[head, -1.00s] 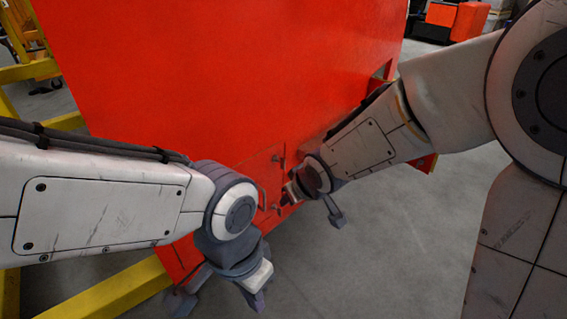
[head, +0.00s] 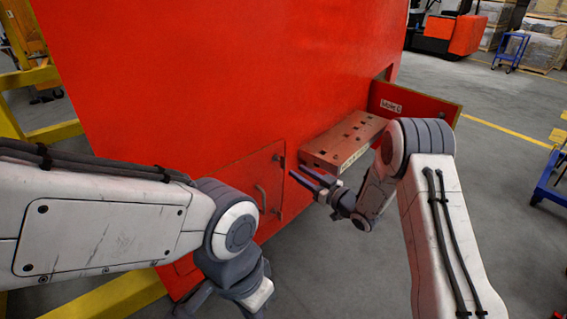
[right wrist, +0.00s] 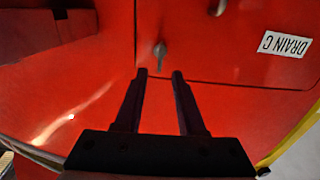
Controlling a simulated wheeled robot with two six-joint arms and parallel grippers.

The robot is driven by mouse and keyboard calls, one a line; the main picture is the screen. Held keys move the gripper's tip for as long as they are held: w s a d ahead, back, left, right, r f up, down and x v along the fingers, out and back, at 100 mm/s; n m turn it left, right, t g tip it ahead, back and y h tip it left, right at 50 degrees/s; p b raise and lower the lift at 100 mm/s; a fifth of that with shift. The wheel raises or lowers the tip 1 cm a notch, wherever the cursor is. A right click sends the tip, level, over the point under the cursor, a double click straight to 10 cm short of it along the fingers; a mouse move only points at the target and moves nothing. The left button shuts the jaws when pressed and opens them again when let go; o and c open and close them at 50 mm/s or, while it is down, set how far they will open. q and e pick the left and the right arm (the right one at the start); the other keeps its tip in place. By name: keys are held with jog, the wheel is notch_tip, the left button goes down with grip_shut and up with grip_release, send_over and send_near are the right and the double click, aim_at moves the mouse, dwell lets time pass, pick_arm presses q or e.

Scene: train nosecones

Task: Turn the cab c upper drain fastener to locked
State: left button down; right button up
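A lower fastener (head: 277,211) sits below. My left gripper hangs at the bottom of the head view, partly cut off.
A yellow frame (head: 110,295) runs below the cab at left.

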aim_at(285, 163)
jog(key=p+x, duration=0.1)
jog(key=x, duration=0.7)
jog(key=shift+c, duration=0.3)
grip_shut()
